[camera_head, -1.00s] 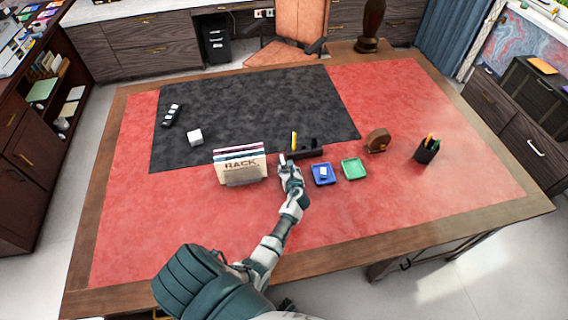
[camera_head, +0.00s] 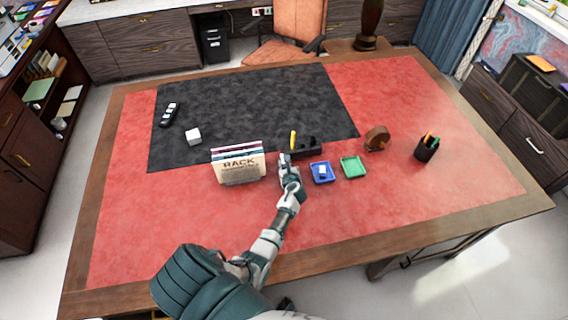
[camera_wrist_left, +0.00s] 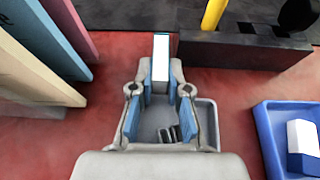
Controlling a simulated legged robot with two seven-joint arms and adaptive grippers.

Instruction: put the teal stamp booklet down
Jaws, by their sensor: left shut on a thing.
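My left gripper (camera_head: 286,161) is shut on a small thin piece, the stamp booklet (camera_wrist_left: 161,58). It stands upright between the fingertips, with a pale face and a teal top edge. In the left wrist view my left gripper (camera_wrist_left: 160,85) hangs over a small grey tray (camera_wrist_left: 207,118), which the fingers partly cover. I cannot tell whether the booklet touches anything below. My right gripper is not in view.
A rack of upright cards (camera_head: 239,167) stands close on the left. A black holder (camera_head: 308,150) with a yellow pen is just behind. A blue tray (camera_head: 321,180) with a white block and a green tray (camera_head: 353,174) lie to the right. The front red desktop (camera_head: 400,200) is clear.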

